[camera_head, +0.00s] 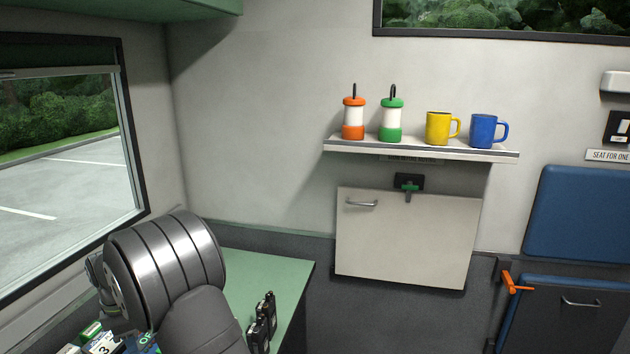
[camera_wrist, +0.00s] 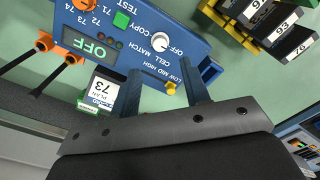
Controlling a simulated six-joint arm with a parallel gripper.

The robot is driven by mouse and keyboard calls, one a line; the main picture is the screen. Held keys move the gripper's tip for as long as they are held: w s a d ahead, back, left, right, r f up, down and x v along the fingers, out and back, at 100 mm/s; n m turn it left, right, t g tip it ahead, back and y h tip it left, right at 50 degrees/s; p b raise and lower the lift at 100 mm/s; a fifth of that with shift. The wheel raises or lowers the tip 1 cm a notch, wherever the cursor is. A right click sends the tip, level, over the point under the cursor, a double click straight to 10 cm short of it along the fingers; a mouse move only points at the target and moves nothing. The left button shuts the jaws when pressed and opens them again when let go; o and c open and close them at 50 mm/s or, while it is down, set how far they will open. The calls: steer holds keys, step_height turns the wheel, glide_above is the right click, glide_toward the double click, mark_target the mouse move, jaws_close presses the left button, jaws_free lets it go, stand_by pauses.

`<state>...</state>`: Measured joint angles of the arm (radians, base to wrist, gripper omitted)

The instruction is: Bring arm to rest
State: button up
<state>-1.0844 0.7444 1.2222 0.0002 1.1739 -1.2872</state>
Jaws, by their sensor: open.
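My gripper (camera_wrist: 161,72) is open in the wrist view, its two fingers spread over a blue control panel (camera_wrist: 168,18). I cannot tell whether the fingers touch the panel. In the head view my arm bends down at the lower left, and its bulk hides the gripper.
A plan 73 block (camera_wrist: 104,92) stands beside the panel. Numbered dark blocks (camera_wrist: 290,40) sit at the upper right. Black devices (camera_head: 263,320) stand on the green counter (camera_head: 270,268).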

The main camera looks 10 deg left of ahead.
step_height(320, 180, down, 8)
steer(key=shift+f, duration=0.1)
steer(key=m, duration=0.8)
steer(key=shift+m, duration=0.4)
steer(key=m, duration=0.4)
steer(key=shift+m, duration=2.6)
